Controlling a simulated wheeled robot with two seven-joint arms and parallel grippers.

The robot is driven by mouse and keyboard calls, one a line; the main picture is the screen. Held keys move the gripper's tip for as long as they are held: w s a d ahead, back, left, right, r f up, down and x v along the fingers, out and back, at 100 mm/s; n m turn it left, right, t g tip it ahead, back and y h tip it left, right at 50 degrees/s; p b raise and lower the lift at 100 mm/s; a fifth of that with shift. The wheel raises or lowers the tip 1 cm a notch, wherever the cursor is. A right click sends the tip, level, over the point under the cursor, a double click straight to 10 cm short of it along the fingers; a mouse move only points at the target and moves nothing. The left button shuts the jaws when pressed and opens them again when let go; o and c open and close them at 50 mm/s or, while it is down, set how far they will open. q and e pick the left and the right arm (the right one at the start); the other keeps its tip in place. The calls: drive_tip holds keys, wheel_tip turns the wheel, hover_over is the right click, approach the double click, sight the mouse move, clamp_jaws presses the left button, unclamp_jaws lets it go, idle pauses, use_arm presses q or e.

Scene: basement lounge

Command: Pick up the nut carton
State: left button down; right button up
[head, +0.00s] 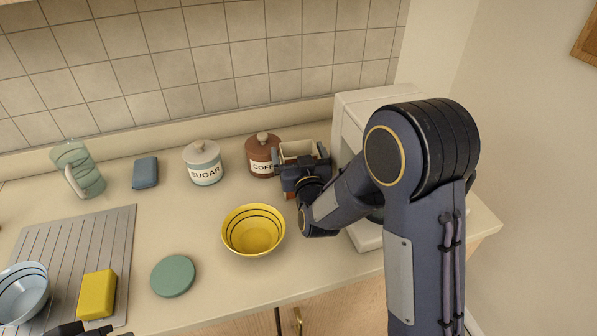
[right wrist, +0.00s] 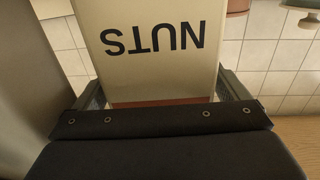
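The nut carton (head: 298,150) is a cream box with a reddish-brown lower band, at the back of the counter between the coffee canister and a white box-shaped appliance. In the right wrist view the carton (right wrist: 158,45) shows the word NUTS upside down. My right gripper (head: 302,163) is at the carton with one finger on each side. The fingers (right wrist: 163,92) lie very close to the carton's sides; whether they press on it is unclear. The carton's lower part is mostly hidden by the gripper. A dark piece of my left gripper (head: 78,328) shows at the bottom edge.
The coffee canister (head: 262,158) is close left of the carton, the white appliance (head: 352,112) close right. A sugar canister (head: 203,165), yellow bowl (head: 253,240), green disc (head: 173,276) and yellow sponge (head: 97,294) are farther left. The tiled wall (head: 230,50) is behind.

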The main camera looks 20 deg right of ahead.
drive_tip(key=c, duration=1.2)
drive_tip(key=shift+c, duration=0.5)
drive_tip(key=shift+r, duration=0.15)
